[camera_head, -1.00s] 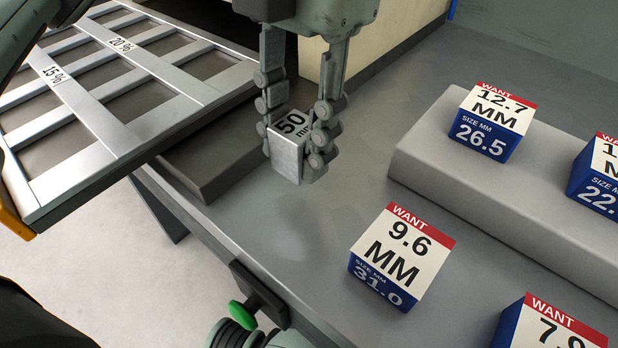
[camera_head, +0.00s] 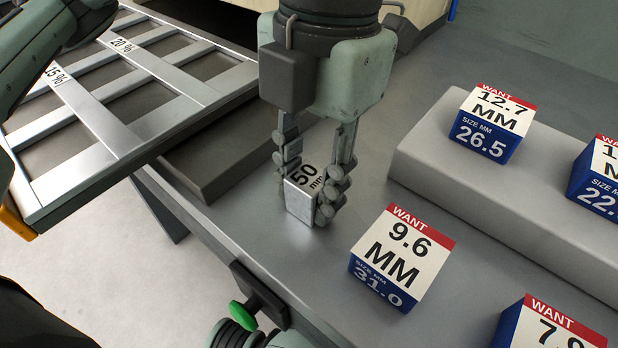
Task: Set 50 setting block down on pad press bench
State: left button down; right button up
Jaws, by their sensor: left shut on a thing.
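The 50 setting block (camera_head: 299,205) is a small silver metal block marked "50 mm" on its top. My left gripper (camera_head: 312,185) points down and is shut on the block, its fingers on either side. The block is low over the grey pad press bench (camera_head: 240,215), left of the 9.6 MM block. I cannot tell whether its underside touches the bench. My right gripper does not show.
The 9.6 MM block (camera_head: 402,258) stands close to the right. A raised grey step (camera_head: 440,180) carries the 12.7 MM block (camera_head: 494,122) and another. A slotted metal rack (camera_head: 120,100) is at left.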

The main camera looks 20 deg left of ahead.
aim_at(318, 169)
pick_arm(q)
jog(key=c, duration=1.3)
grip_release()
jog(key=shift+o, duration=0.8)
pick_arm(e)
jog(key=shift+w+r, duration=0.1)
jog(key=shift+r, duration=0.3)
pick_arm(q)
jog(key=shift+r, duration=0.1)
jog(key=shift+r, duration=0.25)
notch_tip(318, 169, up, 12)
jog(key=w, duration=0.1)
jog(key=shift+w+d+f+p, duration=0.15)
jog(key=shift+d+f+p, duration=0.1)
jog(key=shift+p, duration=0.2)
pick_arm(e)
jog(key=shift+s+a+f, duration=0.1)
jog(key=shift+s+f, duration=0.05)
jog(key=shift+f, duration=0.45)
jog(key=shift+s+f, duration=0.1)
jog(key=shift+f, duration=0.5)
